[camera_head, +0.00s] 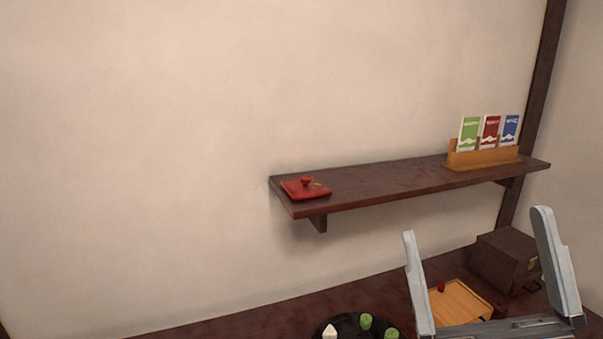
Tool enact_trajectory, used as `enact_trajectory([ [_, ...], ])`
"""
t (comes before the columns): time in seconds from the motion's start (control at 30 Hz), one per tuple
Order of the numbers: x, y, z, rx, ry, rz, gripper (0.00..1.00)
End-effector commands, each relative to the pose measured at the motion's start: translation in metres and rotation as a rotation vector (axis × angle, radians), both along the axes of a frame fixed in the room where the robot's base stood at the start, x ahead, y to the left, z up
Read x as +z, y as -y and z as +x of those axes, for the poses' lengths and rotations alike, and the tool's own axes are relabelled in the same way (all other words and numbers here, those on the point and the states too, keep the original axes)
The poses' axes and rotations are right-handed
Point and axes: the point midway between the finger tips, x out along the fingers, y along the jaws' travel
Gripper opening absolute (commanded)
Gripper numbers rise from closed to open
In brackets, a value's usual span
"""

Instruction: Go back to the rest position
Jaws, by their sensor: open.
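My gripper (475,225) is at the lower right of the head view. Its two grey fingers stand wide apart and point up, with nothing between them. Behind the fingers, lower down, a light wooden board or lid (462,303) with a small red knob or piece (441,287) shows on the dark surface. The rest of my arm is out of the frame.
A dark shelf (390,187) on the wall bears a red lid (300,190) and a wooden holder (485,158) with three cards. Below are a dark box (502,258) and a black round tray (350,321) with green and white pieces. The dark table (270,325) is bare at left.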

Motion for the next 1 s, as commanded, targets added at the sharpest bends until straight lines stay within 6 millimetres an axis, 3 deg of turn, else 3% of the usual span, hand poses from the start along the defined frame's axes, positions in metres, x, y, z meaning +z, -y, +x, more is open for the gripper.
enact_trajectory([
  [0.2, -0.068, 0.034, -0.014, -0.065, -0.246, 0.26, 1.0],
  [0.47, -0.168, 0.048, -0.055, -0.11, -0.584, 0.445, 1.0],
  [0.7, -0.249, 0.046, -0.121, -0.12, -0.904, 0.518, 1.0],
  [0.8, -0.275, 0.045, -0.155, -0.114, -1.03, 0.526, 1.0],
  [1.0, -0.307, 0.043, -0.219, -0.11, -1.236, 0.466, 1.0],
])
